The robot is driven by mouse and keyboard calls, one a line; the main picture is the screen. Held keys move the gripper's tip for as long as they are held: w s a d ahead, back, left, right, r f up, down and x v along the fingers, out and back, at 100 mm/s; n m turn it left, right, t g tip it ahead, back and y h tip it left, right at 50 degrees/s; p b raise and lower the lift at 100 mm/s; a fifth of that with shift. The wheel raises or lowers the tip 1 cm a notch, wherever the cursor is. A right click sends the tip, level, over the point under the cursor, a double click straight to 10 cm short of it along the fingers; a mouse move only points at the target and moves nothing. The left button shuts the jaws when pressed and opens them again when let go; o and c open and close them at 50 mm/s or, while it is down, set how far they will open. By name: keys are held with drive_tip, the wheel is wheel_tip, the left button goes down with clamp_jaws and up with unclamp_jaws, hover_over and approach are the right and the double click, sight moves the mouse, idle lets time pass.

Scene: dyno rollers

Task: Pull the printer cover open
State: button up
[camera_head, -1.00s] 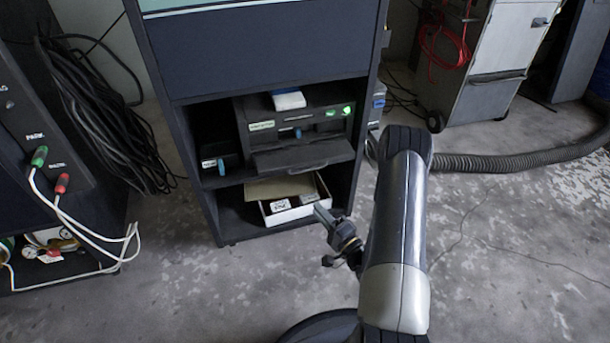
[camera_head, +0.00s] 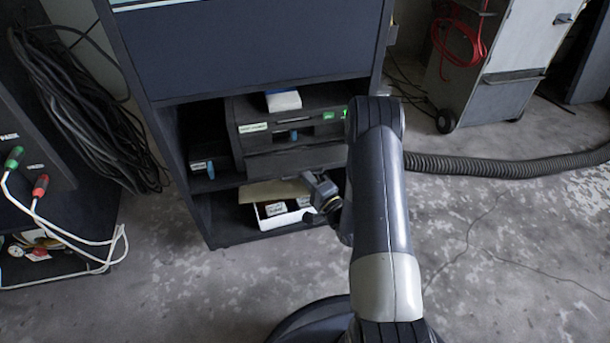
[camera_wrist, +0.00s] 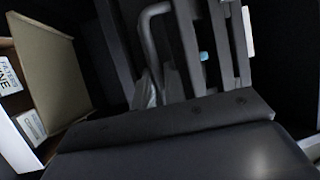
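The dark printer (camera_head: 262,112) stands on the middle shelf of the cabinet. Its cover (camera_head: 285,160) is the dark panel low on its front; my arm hides the right end. How far the cover stands open is unclear. In the wrist view the printer front (camera_wrist: 228,45) is turned on its side, with a grey curved handle (camera_wrist: 146,35) near the top middle. My gripper (camera_head: 322,192) is just below and in front of the printer, by the lower shelf. Its dark body fills the bottom of the wrist view. Its fingertips are not clear, and no grasp shows.
An open carton (camera_head: 282,217) sits on the lower shelf close to my gripper, and also shows in the wrist view (camera_wrist: 60,75). A ribbed hose (camera_head: 490,166) runs along the floor at right. Floor in front is mostly clear.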

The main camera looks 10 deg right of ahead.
clamp_jaws()
drive_tip(key=shift+s+r+g+p, duration=0.1)
drive_tip(key=shift+r+g+p, duration=0.2)
drive_tip(key=shift+r+p, duration=0.4)
drive_tip(key=shift+s+m+g+h+p, duration=0.1)
drive_tip(key=shift+m+g+h+p, duration=0.3)
drive_tip(key=shift+p, duration=0.35)
